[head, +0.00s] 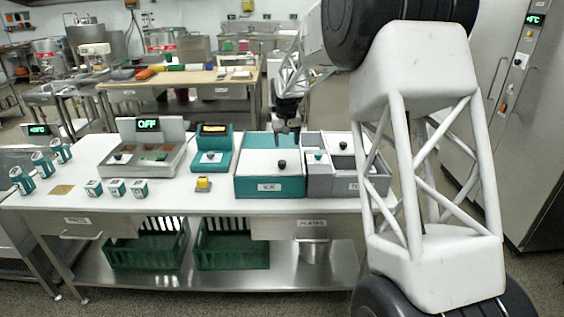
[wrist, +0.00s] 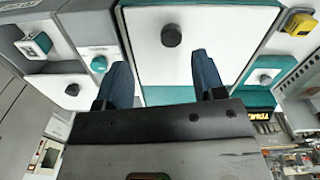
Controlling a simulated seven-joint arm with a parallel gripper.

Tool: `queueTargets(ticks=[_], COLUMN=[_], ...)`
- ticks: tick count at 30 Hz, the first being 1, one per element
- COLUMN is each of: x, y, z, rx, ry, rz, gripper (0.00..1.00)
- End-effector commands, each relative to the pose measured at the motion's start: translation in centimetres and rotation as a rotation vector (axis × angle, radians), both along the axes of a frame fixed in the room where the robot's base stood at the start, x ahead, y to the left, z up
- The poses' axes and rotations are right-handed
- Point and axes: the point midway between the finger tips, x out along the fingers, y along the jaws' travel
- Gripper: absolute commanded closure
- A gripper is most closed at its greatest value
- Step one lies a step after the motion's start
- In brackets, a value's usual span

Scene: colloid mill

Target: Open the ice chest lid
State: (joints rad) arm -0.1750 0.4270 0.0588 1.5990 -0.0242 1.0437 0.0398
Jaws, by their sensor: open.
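The ice chest (head: 269,187) is a teal box with a label on its front, standing on the white-topped table. Its white lid (head: 258,162) lies flat and closed, with a black knob (head: 282,165) on top. In the wrist view the lid (wrist: 205,38) fills the middle, and the knob (wrist: 172,35) shows ahead of the gap between the fingers. My gripper (head: 288,134) is over the far side of the chest, apart from the knob. In the wrist view my gripper (wrist: 162,80) is open and empty, with two dark blue fingers.
Grey lidded bins (head: 319,180) stand against the chest's right side. A teal device (head: 212,150), a yellow block (head: 203,184) and a grey tray unit with an "OFF" display (head: 147,150) are to the left. My arm hides the table's right end.

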Motion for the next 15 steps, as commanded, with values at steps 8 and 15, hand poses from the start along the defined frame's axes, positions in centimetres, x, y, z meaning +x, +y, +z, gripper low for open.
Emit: queueTargets(ticks=[8, 15], x=[3.0, 3.3], y=[1.5, 1.7], z=[-2.6, -3.0], rx=[-0.003, -0.003], ry=[0.012, 0.014], rz=[0.01, 0.011], gripper=[0.37, 0.37])
